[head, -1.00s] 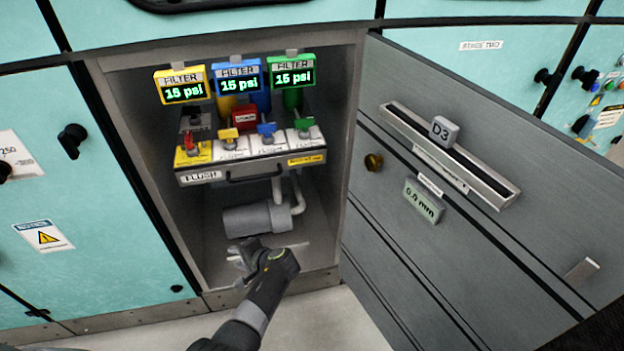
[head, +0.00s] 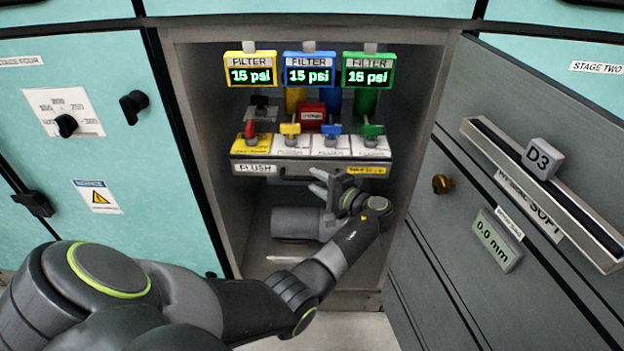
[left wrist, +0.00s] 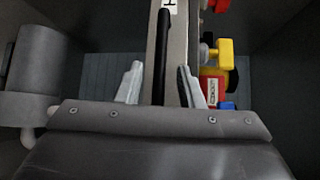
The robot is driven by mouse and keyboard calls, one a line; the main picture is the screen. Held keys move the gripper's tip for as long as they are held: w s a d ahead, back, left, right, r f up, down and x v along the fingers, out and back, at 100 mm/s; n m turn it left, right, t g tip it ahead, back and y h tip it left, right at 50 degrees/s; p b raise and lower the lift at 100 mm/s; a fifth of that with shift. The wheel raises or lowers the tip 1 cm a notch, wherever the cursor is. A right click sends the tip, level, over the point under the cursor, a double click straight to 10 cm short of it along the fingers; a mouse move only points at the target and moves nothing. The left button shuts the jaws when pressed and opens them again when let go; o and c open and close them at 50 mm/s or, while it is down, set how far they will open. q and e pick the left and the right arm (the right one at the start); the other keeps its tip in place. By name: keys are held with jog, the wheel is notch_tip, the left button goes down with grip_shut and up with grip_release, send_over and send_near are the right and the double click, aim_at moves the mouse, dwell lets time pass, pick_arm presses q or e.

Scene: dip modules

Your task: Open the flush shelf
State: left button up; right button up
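The flush shelf (head: 310,170) is a grey tray inside the open cabinet, with a FLUSH label and several coloured valves on top. My left gripper (head: 325,183) is in front of the shelf's front face, at handle height. In the left wrist view my left gripper (left wrist: 160,84) has its fingers apart, one on each side of the handle, with gaps visible. My right gripper is out of view.
Yellow, blue and green filter displays (head: 308,70) reading 15 psi hang above the shelf. A grey cylinder (head: 297,223) with piping lies below it. The cabinet walls stand close on both sides. An open grey door (head: 460,215) with a brass knob stands at right.

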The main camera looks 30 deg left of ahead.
pick_arm(q)
jog(key=shift+x, duration=1.35)
jog(key=shift+c, duration=0.4)
grip_shut()
